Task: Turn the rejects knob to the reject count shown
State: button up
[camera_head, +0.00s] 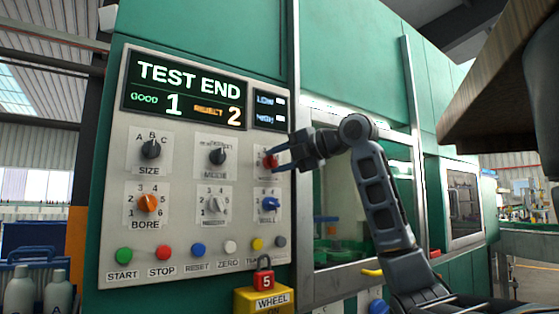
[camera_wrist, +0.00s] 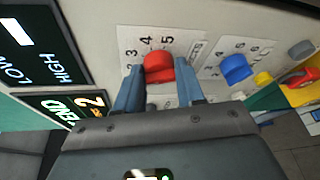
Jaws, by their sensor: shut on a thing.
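The panel display (camera_head: 184,89) reads TEST END, GOOD 1 and, in orange, REJECT 2. The red knob (camera_head: 268,161) is at the right end of the upper knob row. In the wrist view the red knob (camera_wrist: 158,67) sits between my two fingers, on a white plate with 3, 4 and 5 visible and a partly hidden label at its side. My gripper (camera_head: 283,161) reaches in from the right and is shut on this knob; its fingers show on both sides of it in the wrist view (camera_wrist: 160,75). The knob's pointer setting cannot be made out.
The blue knob (camera_head: 269,203) is just below the red one. A black MODE knob (camera_head: 217,156) is to the left, and an orange BORE knob (camera_head: 147,203) is lower left. Several push buttons line the bottom.

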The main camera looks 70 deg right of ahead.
jog(key=shift+r, duration=0.1)
dwell(0.3)
jog(key=o, duration=1)
jog(key=shift+b+v, duration=0.3)
jog(key=shift+v, duration=3.55)
jog(key=shift+a, duration=0.1)
